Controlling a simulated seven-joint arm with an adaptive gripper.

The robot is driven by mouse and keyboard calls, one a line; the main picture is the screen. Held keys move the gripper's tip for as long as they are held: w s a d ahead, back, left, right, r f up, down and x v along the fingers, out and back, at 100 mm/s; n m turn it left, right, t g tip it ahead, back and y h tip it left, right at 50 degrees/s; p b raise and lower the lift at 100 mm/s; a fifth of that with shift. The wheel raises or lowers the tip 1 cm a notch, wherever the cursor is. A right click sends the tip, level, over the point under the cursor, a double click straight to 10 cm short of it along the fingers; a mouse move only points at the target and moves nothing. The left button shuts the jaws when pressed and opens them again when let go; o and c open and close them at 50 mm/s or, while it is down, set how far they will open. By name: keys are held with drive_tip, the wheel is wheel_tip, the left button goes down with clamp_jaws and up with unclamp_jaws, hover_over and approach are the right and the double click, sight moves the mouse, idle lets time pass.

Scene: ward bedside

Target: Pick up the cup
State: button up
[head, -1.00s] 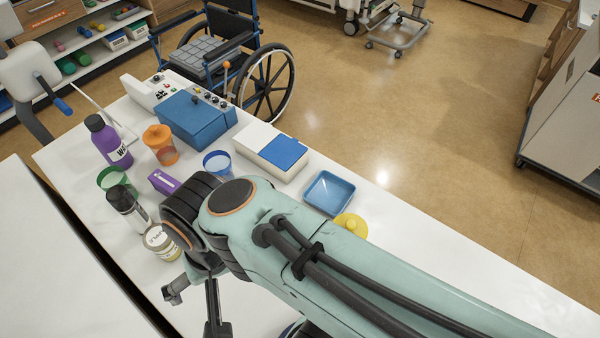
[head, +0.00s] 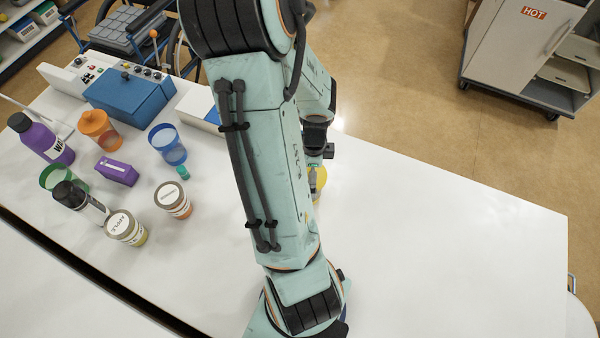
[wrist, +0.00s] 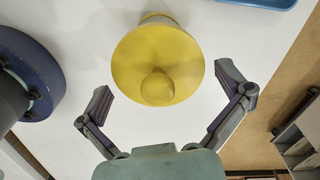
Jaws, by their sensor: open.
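A yellow round piece (wrist: 150,60) with a rounded knob lies in front of my gripper (wrist: 165,88) in the wrist view. Its wide face lies between the two spread fingers, which appear not to touch it. In the head view the yellow piece (head: 320,181) is mostly hidden by my arm. My gripper is open and empty. Cup-like vessels stand at the left in the head view: a clear blue cup (head: 168,146), a green one (head: 56,176) and an orange one with a knobbed top (head: 100,129). I cannot tell which is the task's cup.
Two labelled jars (head: 173,198) (head: 126,228), a purple bottle (head: 45,140), a dark-capped bottle (head: 80,200) and a purple box (head: 116,171) crowd the left. A blue tray (wrist: 262,2) edges into the wrist view. The white table (head: 460,240) is clear at right.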

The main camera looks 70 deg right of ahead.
drive_tip(key=shift+f, duration=1.35)
drive_tip(key=c, duration=1)
wheel_tip(320, 180, up, 10)
drive_tip(key=shift+r, duration=0.1)
